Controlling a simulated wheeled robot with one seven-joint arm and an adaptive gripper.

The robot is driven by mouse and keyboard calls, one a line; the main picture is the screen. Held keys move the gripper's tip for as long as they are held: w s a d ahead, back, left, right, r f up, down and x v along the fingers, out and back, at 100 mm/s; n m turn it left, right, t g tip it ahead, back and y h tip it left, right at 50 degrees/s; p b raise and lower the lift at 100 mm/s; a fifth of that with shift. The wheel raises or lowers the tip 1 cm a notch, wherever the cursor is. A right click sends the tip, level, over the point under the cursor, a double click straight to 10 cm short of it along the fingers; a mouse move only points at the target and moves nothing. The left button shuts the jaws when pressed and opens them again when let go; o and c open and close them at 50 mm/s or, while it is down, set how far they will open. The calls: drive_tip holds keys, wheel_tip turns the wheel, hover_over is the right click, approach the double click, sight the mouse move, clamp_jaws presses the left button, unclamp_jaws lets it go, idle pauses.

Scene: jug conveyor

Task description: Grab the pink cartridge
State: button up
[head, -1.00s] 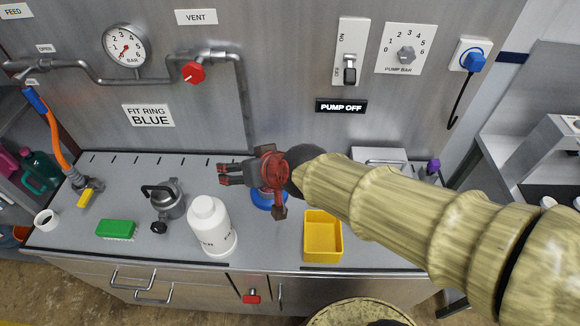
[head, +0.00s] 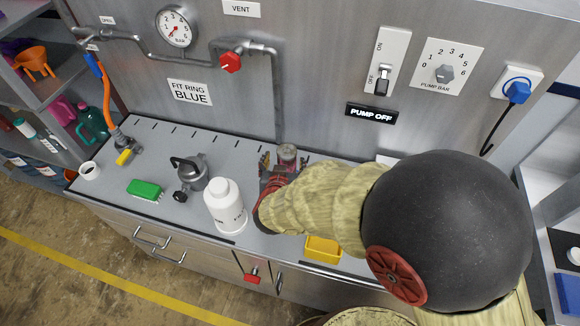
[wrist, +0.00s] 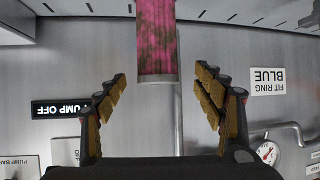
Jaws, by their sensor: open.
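The pink cartridge (wrist: 157,40) is a clear-looking tube with mottled pink inside and a grey end. In the wrist view it comes down from the top edge, and its grey end lies between my fingertips, with a gap on each side. My gripper (wrist: 160,78) is open and does not touch it. In the head view my gripper (head: 284,167) is over the counter behind the white bottle, partly hidden by my arm. A round grey-rimmed top (head: 287,152) shows between the fingers there; I cannot tell whether it is the cartridge.
The white bottle (head: 225,207) stands close left of my gripper. A yellow bin (head: 323,248) is in front. The panel wall (head: 310,105) rises behind.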

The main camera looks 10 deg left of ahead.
sight(287, 155)
drive_tip(key=b+x, duration=0.1)
drive_tip(key=x, duration=0.4)
drive_tip(key=shift+w+d+f, duration=0.1)
drive_tip(key=shift+w+d, duration=0.05)
drive_tip(key=shift+w, duration=0.05)
drive_tip(key=c, duration=0.3)
drive_tip(key=c, duration=1.4)
